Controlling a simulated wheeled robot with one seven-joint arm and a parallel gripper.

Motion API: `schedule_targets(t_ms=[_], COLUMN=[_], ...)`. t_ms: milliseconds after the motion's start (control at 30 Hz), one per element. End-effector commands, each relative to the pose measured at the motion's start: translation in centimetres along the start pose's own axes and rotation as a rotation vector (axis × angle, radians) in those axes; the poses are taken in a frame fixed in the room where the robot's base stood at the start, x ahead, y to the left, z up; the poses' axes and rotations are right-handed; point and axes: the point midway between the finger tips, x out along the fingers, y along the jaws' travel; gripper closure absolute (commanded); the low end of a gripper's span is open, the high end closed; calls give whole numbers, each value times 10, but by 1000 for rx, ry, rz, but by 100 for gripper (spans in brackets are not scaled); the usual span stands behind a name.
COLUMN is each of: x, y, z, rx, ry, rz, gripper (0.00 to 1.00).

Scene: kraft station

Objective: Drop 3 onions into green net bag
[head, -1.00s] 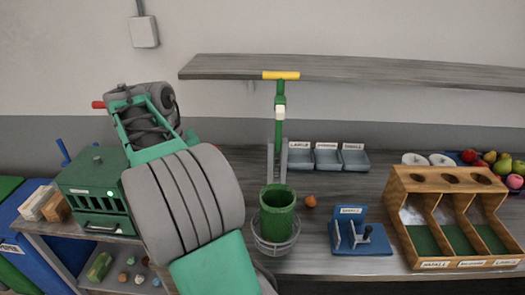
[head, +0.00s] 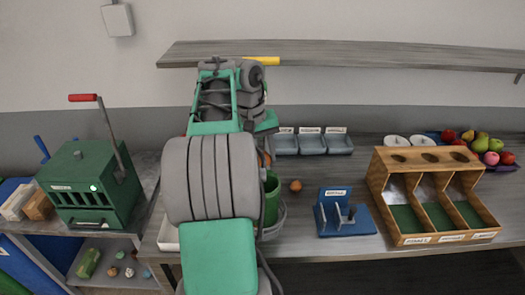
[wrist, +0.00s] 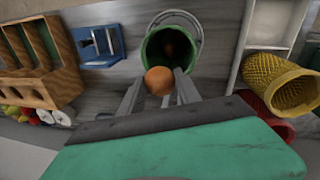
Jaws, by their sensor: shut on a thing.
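My gripper (wrist: 159,88) is shut on an orange-brown onion (wrist: 158,80) and holds it near the mouth of the green net bag (wrist: 148,49) in the wrist view. The held onion also shows as a bit of orange beside my arm in the head view (head: 265,159). The green bag (head: 271,200) stands upright, partly hidden by my arm. Inside its dark mouth is a dim brownish shape, too dark to identify surely. Another onion (head: 296,186) lies on the table just right of the bag.
A blue stand (head: 345,218) and a wooden divided bin (head: 392,222) stand to the right. Grey trays (head: 311,144) are behind. A yellow net tube (wrist: 280,83) and a red one (wrist: 283,130) are beside the green bag. A green box (head: 88,185) with a lever is at left.

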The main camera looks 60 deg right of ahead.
Motion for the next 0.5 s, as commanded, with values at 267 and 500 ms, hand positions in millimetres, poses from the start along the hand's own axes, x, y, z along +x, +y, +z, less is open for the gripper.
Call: schedule_targets(t_ms=[267, 500], x=[15, 14], y=[-3, -3], z=[-1, -1], rx=[1, 0], ry=[2, 2], rz=[0, 0], gripper=[99, 54])
